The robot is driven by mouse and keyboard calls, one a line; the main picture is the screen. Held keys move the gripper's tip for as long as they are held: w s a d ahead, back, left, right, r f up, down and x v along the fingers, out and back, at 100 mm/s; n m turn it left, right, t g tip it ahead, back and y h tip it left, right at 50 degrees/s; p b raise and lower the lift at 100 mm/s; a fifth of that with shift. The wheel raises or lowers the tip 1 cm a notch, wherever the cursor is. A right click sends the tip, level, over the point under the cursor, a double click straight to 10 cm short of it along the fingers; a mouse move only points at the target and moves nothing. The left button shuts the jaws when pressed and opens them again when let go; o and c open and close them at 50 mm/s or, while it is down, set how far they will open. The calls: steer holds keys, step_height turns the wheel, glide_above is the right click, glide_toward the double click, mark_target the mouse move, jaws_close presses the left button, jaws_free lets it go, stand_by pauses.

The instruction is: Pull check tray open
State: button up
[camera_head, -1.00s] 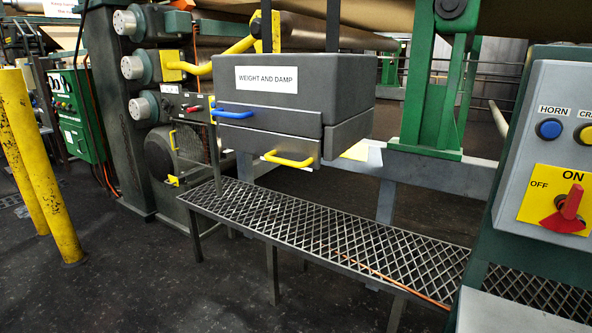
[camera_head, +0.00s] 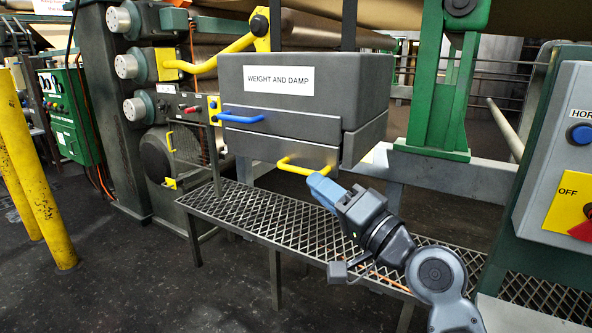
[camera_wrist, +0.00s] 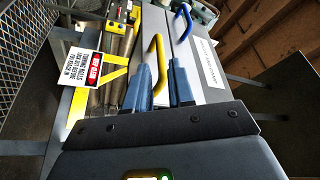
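A dark box labelled "WEIGHT AND DAMP" (camera_head: 345,88) hangs above a mesh bench in the head view. Beneath its upper part is a grey tray front (camera_head: 262,149) with a yellow handle (camera_head: 300,165); no label reading "check tray" shows. A blue handle (camera_head: 240,118) sits higher on the left. My gripper (camera_head: 313,182) is at the right part of the yellow handle. In the wrist view, my gripper (camera_wrist: 159,82) has its blue fingers apart, with the yellow handle (camera_wrist: 161,60) between them and gaps visible. Whether a finger touches it cannot be told.
The mesh bench (camera_head: 270,212) runs below the box. A control panel (camera_head: 560,150) stands at the right. Yellow posts (camera_head: 42,190) stand at the left, with open dark floor (camera_head: 110,270) in front. A warning sign (camera_wrist: 83,67) shows in the wrist view.

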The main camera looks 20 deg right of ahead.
mark_target(296, 170)
steer(key=p+x, duration=0.2)
steer(key=x, duration=0.5)
steer(key=shift+w+a, duration=0.1)
steer(key=shift+w, duration=0.05)
steer(key=shift+c, duration=0.4)
jaws_close()
